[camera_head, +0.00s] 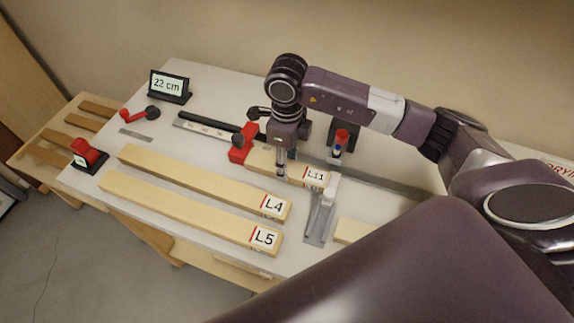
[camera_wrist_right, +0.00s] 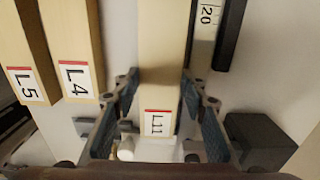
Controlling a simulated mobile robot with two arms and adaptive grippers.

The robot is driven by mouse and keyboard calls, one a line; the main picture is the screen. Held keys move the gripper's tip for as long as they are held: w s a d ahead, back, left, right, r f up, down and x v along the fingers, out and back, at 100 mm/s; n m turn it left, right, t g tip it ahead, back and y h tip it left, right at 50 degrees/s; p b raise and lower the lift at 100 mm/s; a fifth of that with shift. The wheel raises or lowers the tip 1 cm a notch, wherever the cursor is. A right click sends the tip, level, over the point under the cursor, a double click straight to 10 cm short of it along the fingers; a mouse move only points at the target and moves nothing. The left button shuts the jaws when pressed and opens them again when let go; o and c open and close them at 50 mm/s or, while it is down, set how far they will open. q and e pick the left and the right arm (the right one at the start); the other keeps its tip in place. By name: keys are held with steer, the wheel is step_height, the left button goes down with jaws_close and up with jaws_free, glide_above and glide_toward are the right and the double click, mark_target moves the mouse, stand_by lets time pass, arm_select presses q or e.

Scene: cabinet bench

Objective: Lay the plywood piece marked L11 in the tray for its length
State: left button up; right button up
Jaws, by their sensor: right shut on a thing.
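The plywood piece marked L11 (camera_head: 262,160) is a short pale bar with a red-edged label at its right end. It lies on or just above the bench along the ruler (camera_head: 205,127), its left end by a red stop block (camera_head: 240,146). My right gripper (camera_head: 283,170) is shut on L11. In the right wrist view, L11 (camera_wrist_right: 160,50) runs between the fingers of my right gripper (camera_wrist_right: 160,88). The display (camera_head: 170,86) reads 22 cm. My left gripper is not in view. I cannot identify the tray with certainty.
Two longer bars, L4 (camera_head: 200,180) and L5 (camera_head: 180,212), lie in front of L11. A metal bracket (camera_head: 319,220) stands near its right end. A red-topped holder (camera_head: 341,137) is behind. A slatted wooden stand (camera_head: 45,155) is beyond the bench's left edge.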

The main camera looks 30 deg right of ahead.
step_height(320, 180, up, 10)
steer(key=p, duration=0.5)
stand_by(0.3)
